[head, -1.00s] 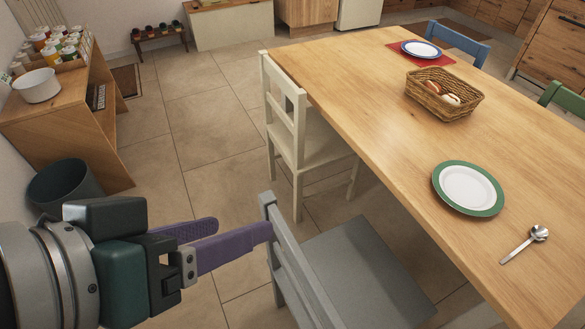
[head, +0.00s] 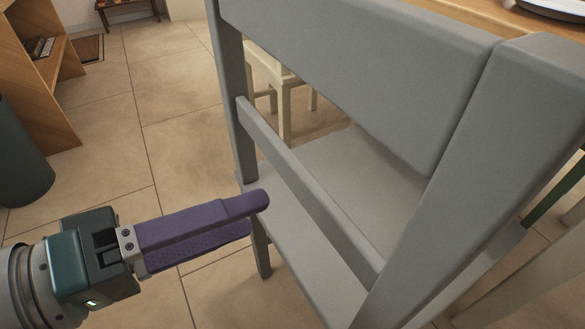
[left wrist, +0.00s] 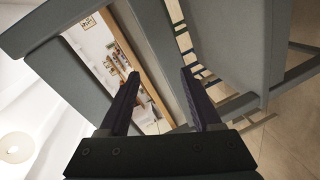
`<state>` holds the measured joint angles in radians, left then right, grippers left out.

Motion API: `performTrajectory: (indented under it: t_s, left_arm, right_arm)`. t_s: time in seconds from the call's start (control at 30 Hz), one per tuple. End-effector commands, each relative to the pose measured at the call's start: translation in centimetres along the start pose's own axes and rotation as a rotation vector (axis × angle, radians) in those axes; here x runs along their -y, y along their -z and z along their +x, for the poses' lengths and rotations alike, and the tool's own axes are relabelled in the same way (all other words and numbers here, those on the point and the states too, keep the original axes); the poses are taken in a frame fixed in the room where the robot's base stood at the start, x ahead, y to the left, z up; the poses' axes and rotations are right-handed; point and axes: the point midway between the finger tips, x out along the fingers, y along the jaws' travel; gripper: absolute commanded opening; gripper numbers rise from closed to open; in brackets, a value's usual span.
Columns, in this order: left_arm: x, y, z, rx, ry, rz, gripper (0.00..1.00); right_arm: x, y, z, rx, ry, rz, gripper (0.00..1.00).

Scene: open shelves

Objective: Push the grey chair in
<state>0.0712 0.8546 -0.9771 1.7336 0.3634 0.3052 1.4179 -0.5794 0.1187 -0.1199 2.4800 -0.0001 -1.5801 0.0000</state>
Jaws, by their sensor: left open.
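The grey chair (head: 360,65) fills the right of the head view, with its back towards me and its seat beyond. It stands upright, with the wooden table (head: 482,12) beyond it at the upper right. My left gripper (head: 256,214) is open, its purple fingers pointing right at the chair's left back post, below the lower back rail. Whether it touches the chair I cannot tell. In the left wrist view, a grey bar of the chair (left wrist: 157,45) shows between the spread fingers (left wrist: 160,82). My right gripper is not in view.
A cream chair (head: 280,80) shows through the grey chair's back. A dark bin (head: 22,160) and a wooden shelf (head: 55,100) stand at the left. Tiled floor (head: 170,110) lies clear between the shelf and the chairs. A plate (head: 555,8) is on the table.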

Motion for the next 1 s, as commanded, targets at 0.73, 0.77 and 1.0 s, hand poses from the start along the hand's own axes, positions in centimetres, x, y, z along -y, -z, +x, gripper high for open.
performTrajectory:
  t_s: [0.73, 0.77, 1.0]
  left_arm:
    - [23.4, -2.3, -2.7, 0.016, -0.198, -0.337, 0.65]
    - [23.4, -2.2, -2.5, 0.016, -0.199, -0.338, 0.65]
    - [22.2, -2.1, 2.2, 0.016, -0.205, -0.338, 0.65]
  right_arm:
    - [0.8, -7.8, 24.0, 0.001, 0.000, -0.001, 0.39]
    - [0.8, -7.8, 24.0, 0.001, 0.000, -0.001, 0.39]
    - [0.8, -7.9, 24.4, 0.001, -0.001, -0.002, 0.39]
